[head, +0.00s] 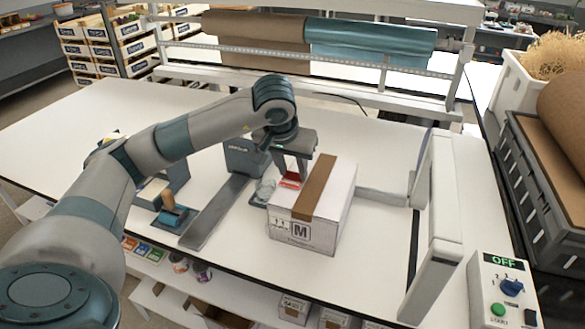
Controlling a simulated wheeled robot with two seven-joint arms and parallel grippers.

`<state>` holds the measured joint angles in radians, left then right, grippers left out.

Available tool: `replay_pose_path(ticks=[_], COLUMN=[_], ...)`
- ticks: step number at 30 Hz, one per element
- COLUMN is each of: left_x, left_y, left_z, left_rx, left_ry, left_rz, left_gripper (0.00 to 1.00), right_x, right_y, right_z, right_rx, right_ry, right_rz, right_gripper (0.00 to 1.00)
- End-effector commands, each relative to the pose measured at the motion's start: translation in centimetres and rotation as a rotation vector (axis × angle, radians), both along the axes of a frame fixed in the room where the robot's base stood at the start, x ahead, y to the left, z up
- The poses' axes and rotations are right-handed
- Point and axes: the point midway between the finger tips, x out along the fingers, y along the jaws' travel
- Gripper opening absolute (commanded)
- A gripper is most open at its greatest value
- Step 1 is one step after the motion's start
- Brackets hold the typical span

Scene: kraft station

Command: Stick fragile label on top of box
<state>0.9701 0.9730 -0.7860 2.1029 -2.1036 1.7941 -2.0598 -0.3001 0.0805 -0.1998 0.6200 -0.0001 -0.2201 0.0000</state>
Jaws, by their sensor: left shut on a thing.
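My left gripper (292,176) reaches down beside the box's back left edge. It is shut on a small red and white label (289,182). The label is partly hidden by the gripper, and I cannot tell whether it touches the box. My right gripper is out of view.
A grey machine (243,158) and a tape dispenser (172,213) stand left of the box. A pale upright frame (440,205) and a control box reading "OFF" (503,290) are at right. Paper rolls (368,42) hang behind. The table's back left is clear.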

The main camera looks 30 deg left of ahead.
Motion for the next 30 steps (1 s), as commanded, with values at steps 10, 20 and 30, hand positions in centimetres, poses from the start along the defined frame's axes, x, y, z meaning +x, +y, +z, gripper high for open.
replay_pose_path(ticks=[10,20,30], left_x=[-0.01,-0.02,0.01], left_y=[0.0,-0.03,-0.02], left_z=[-0.16,-0.17,0.64], left_rx=[0.0,0.0,0.0], left_ry=[0.001,0.001,0.0], left_rz=[0.0,0.0,0.0], left_gripper=[0.12,0.54,0.54], right_x=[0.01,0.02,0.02], right_y=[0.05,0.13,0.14], right_z=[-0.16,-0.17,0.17], right_rx=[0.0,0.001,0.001], right_ry=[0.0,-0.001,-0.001], right_rz=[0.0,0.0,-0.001], right_gripper=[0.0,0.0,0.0])
